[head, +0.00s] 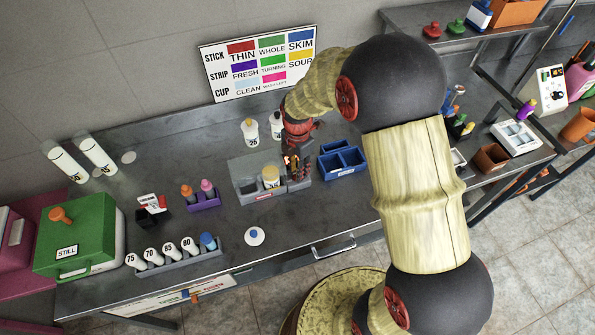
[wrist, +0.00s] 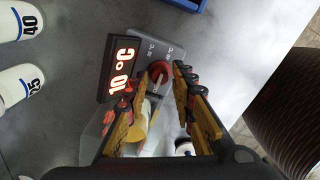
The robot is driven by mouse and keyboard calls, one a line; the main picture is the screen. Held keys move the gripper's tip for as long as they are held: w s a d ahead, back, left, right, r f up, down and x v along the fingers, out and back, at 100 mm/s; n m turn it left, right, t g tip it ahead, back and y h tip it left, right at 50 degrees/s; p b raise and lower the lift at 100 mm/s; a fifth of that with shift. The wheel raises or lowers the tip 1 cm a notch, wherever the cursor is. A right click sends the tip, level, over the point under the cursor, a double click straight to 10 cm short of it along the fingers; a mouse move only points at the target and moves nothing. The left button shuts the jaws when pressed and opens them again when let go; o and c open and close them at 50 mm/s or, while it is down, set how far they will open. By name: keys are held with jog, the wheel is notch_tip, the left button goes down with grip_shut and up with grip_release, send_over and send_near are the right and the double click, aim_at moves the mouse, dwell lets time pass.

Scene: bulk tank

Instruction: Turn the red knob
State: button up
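The red knob (wrist: 160,72) shows in the wrist view, on the grey panel of a small unit beside a display (wrist: 120,70) reading 10 °C. A pale pointer line crosses the knob. My gripper (wrist: 159,76) is open, with one finger on each side of the knob in the picture. I cannot tell whether either finger touches it. In the head view, my gripper (head: 294,166) is over the right end of the grey unit (head: 248,163) and hides the knob. A yellow-capped bottle (head: 270,177) stands in the unit's clear-walled bay.
A blue divided tray (head: 343,161) stands just right of the unit. Two white bottles (head: 251,132) stand behind it. A purple holder (head: 203,201) and a rack of vials (head: 178,257) are to the left.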

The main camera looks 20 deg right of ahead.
jog(key=shift+f, duration=0.45)
grip_shut()
